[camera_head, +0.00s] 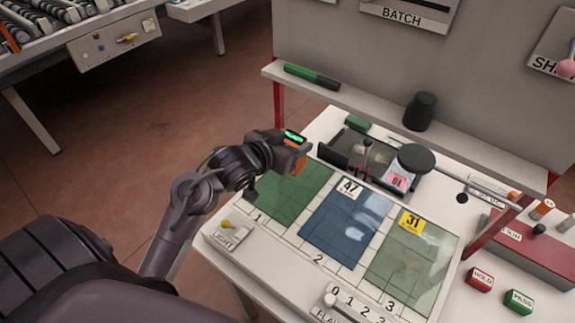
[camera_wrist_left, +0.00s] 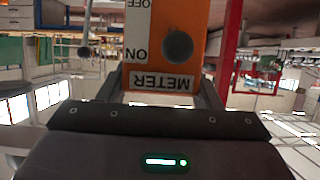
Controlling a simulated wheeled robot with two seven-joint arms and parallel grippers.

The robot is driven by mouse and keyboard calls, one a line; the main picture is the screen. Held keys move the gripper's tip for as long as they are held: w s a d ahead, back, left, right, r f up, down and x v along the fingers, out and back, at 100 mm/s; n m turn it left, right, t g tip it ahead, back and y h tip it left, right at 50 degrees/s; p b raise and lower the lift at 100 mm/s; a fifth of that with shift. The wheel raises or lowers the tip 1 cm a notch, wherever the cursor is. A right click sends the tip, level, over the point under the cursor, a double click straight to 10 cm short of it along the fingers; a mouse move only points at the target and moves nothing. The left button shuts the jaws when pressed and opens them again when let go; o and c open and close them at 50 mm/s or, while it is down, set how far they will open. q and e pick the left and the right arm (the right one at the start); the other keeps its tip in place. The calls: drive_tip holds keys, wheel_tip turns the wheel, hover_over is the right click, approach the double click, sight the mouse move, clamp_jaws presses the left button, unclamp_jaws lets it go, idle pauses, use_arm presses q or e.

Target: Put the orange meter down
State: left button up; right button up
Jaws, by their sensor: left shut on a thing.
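The orange meter (camera_head: 299,165) is in my left gripper (camera_head: 292,156), over the back left part of the white table (camera_head: 226,263), by the green pane at place 1. In the left wrist view the meter (camera_wrist_left: 194,50) fills the upper middle between the fingers. Its METER label reads upside down, with a dark round knob and white ON/OFF strip. My left gripper is shut on it. I cannot tell the exact gap between the meter and the surface below. My right gripper is not in view.
A green pane (camera_head: 292,196), a blue pane (camera_head: 344,230) and a pale green pane (camera_head: 408,262) lie on the grid. Behind are a black tray (camera_head: 343,150) and a dark disc (camera_head: 415,158). A shelf (camera_head: 370,110) holds a dark cup (camera_head: 420,110).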

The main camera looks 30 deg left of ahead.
use_arm(q)
wheel_tip(320, 180, down, 2)
drive_tip(key=shift+d+f, duration=0.15)
drive_tip(key=shift+f, duration=0.05)
wheel_tip(320, 180, down, 4)
drive_tip(key=shift+f, duration=0.15)
drive_tip(key=o, duration=1.2)
drive_tip(key=shift+f, duration=0.1)
drive_tip(key=shift+o, duration=0.2)
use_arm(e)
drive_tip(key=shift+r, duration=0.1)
use_arm(q)
drive_tip(key=shift+s+r, duration=0.1)
drive_tip(key=shift+r, duration=0.1)
drive_tip(key=b+v, duration=0.1)
drive_tip(key=v, duration=1.1)
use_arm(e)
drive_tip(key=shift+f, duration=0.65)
